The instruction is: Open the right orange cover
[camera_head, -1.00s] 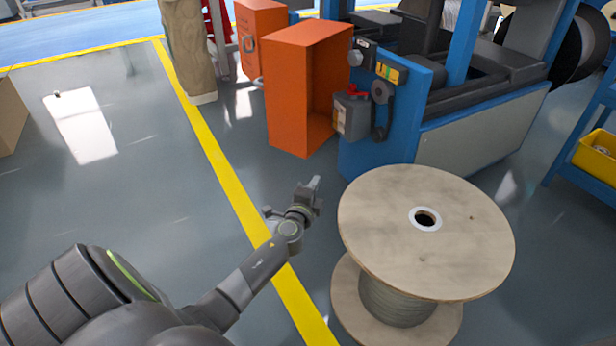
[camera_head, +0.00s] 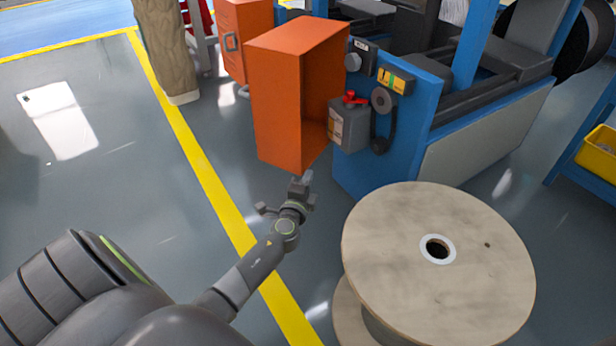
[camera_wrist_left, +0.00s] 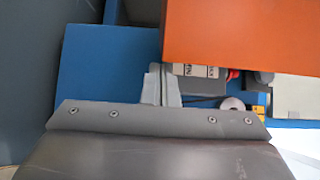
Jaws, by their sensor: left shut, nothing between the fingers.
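The right orange cover (camera_head: 279,105) is a box-like shell standing out to the left of the blue machine, with its hollow inner side showing toward the right. It also shows in the left wrist view (camera_wrist_left: 240,34) as an orange panel across the top right. My left gripper (camera_head: 304,181) is shut and empty, just below the cover's bottom edge in the head view. In the left wrist view its fingertips (camera_wrist_left: 161,82) are together, left of and below the panel's lower edge. I cannot tell whether they touch it. My right gripper is not in view.
Another orange cover (camera_head: 243,40) with a grey handle stands behind to the left. A grey box with a red switch (camera_head: 350,122) is on the blue machine (camera_head: 395,150). A large wooden spool (camera_head: 400,240) stands at front right.

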